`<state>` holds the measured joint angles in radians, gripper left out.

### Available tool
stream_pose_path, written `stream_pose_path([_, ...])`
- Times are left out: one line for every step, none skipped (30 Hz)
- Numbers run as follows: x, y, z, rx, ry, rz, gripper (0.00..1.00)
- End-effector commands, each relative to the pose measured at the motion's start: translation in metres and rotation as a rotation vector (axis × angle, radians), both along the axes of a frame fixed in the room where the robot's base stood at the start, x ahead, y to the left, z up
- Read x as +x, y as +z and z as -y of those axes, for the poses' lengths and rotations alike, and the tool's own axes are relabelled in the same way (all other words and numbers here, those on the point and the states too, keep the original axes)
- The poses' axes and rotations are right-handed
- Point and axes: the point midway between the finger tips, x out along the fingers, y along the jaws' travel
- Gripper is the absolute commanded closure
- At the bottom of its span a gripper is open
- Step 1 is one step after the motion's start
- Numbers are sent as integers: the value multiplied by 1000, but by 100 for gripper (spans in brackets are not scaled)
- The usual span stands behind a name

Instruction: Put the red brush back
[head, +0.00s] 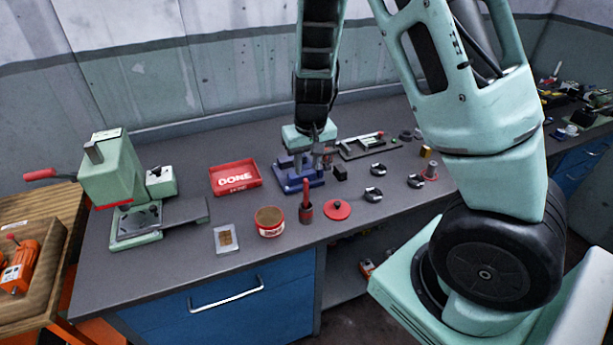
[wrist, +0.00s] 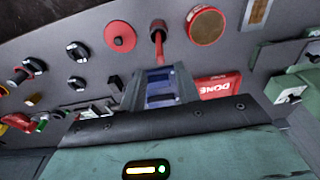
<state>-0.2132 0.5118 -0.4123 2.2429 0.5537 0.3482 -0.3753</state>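The red brush (head: 306,191) stands nearly upright, handle up, in a small dark cup (head: 306,215) at the front of the bench; its lower end is hidden. The brush also shows in the wrist view (wrist: 159,46), beyond my gripper. A round red can (head: 269,222) with a brown top stands just left of the cup, and a red lid (head: 337,210) lies to its right. My gripper (head: 312,163) is behind the brush, over the blue fixture (head: 290,180). Its fingers look apart, with blue showing between them in the wrist view, and it holds nothing visible.
A red DONE tray (head: 234,177) lies left of the fixture. A green press (head: 117,170) stands at the far left. A small pale tray (head: 227,239) sits near the front edge. Several dark rings lie at right. The bench is clear around the tray.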

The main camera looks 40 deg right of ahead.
Motion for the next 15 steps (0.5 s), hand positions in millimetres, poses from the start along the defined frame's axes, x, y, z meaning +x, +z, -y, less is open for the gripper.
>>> stream_pose_path([-1, 11, -1, 0, 2, 2, 68])
stream_pose_path([-1, 16, -1, 0, 2, 3, 68])
stream_pose_path([-2, 21, -1, 2, 1, 1, 68])
stream_pose_path([-3, 24, -1, 0, 2, 1, 68])
stream_pose_path([-3, 28, -2, 0, 1, 2, 68])
stream_pose_path([-3, 31, -2, 1, 1, 1, 68])
stream_pose_path([-4, 33, -2, 1, 1, 0, 68])
stream_pose_path([-5, 35, -2, 2, 2, 0, 68])
stream_pose_path([-6, 37, -6, 7, 9, -1, 68])
stream_pose_path([-7, 39, -12, 14, 21, -3, 68])
stream_pose_path([-9, 41, -21, 25, 38, -5, 68])
stream_pose_path([-14, 45, -38, 45, 74, -10, 68])
stream_pose_path([-19, 48, -54, 63, 109, -16, 68])
stream_pose_path([-26, 53, -73, 82, 151, -21, 68])
stream_pose_path([-39, 60, -100, 108, 219, -32, 68])
